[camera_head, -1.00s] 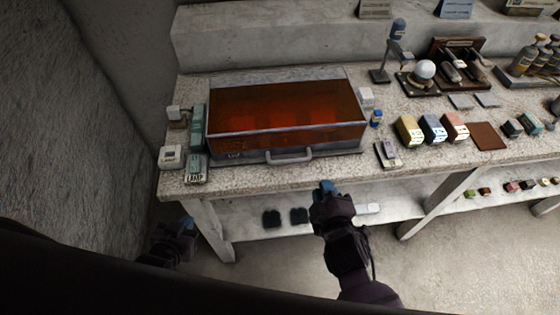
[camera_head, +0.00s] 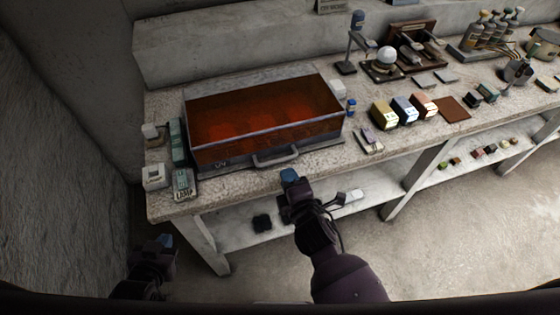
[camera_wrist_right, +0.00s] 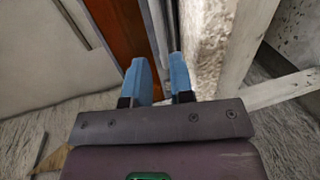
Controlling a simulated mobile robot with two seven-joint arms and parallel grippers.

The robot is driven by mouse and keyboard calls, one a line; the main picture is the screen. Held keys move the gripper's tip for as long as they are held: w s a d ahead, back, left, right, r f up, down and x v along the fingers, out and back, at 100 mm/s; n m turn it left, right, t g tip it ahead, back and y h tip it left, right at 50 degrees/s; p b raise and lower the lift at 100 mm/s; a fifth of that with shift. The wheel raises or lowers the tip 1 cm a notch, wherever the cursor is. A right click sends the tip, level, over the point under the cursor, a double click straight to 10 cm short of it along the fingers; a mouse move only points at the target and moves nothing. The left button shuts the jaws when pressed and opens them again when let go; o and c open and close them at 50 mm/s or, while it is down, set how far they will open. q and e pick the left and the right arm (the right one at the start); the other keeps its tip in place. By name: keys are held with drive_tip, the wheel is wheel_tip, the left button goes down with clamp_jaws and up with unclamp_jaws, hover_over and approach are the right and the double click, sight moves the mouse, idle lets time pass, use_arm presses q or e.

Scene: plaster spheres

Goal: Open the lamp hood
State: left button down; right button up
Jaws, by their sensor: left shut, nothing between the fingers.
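The lamp hood (camera_head: 262,108) is a box with orange-red see-through panels and a grey frame, lying closed on the bench. Its grey bar handle (camera_head: 275,160) is on the front side. My right gripper (camera_head: 289,175) is just in front of the bench edge, below and slightly right of the handle. In the right wrist view my right gripper (camera_wrist_right: 160,62) has its blue fingers apart, with the hood's orange panel (camera_wrist_right: 112,32) beyond them to the left. I cannot see anything held there. My left gripper (camera_head: 166,242) is low at the left, shut and empty, away from the hood.
Small boxes, a green block (camera_head: 183,184) and a white device (camera_head: 154,176) stand left of the hood. A blue-capped bottle (camera_head: 351,107) and coloured boxes (camera_head: 404,110) stand to its right. The bench's front edge and lower shelf (camera_head: 240,222) lie near my arms.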

drive_tip(key=x, duration=0.7)
clamp_jaws()
